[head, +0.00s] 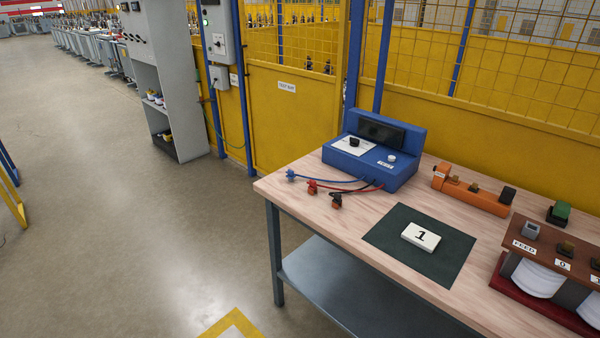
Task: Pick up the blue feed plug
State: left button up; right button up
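The blue feed plug (291,175) lies near the left back edge of the wooden table top. A blue cable runs from it to the blue test box (398,173). A red plug (313,187) and a dark plug with an orange-red part (336,201) lie to its right, each on its own cable to the same box. Nothing touches the blue plug except its cable. Neither of my grippers shows in the head view.
The table (300,203) holds a dark green mat (388,239) with a white block marked 1 (421,236), an orange tool (470,192) and a brown unit marked FEED (545,245). A yellow mesh fence (290,115) stands behind.

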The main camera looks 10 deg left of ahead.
aim_at(291, 174)
jog(key=u, duration=0.5)
jog(key=k+z, duration=0.1)
jog(key=z, duration=1.35)
jog(key=j+u, duration=0.15)
jog(key=u, duration=1.35)
jog(key=i+z, duration=0.15)
jog(key=z, duration=0.65)
jog(key=i+j+z, duration=0.25)
jog(key=j+z, duration=0.25)
jog(key=j, duration=0.15)
jog(key=i+j+z, duration=0.25)
jog(key=j+z, duration=0.2)
jog(key=j, duration=0.3)
jog(key=j+z, duration=0.25)
jog(key=j, duration=0.15)
jog(key=i, duration=0.05)
